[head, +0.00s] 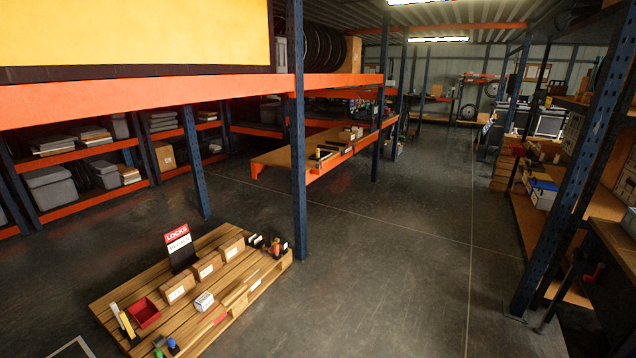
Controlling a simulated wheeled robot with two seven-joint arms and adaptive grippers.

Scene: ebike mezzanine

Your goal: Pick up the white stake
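A wooden pallet (205,328) lies on the floor at the lower left in the head view. A slim white upright piece (116,314) stands at its left end beside a yellow one (128,326); it may be the white stake, but it is too small to be sure. Small pale strips (236,296) also lie near the pallet's front right edge. Neither of my grippers is in view.
The pallet also bears cardboard boxes (207,266), a red bin (145,313) and a locks sign (178,243). A blue rack post (299,150) rises behind it. Orange-beamed shelving (90,185) stands left, a workbench right. The middle floor (400,260) is clear.

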